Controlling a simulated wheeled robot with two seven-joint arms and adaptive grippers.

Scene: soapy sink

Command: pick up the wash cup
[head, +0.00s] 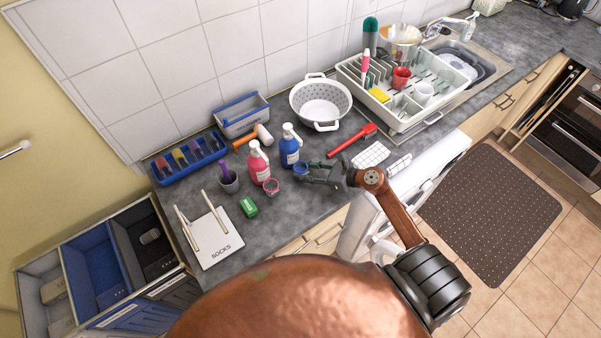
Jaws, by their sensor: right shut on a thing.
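A small blue cup (301,168), which looks like the wash cup, is at the fingertips of my right gripper (309,172), just in front of the blue pump bottle (290,146). The gripper reaches in from the right and is shut on the cup. The fingers hide part of it, and I cannot tell whether it is clear of the counter. A similar pink cup (271,187) stands to the left, in front of the pink pump bottle (259,162). My left gripper is not in view.
A white colander (320,101) stands behind. A dish rack (403,122) with a red cup (401,77) is at the back right, beside the sink. A red brush (352,139), a green box (249,207) and a socks board (211,235) lie on the counter.

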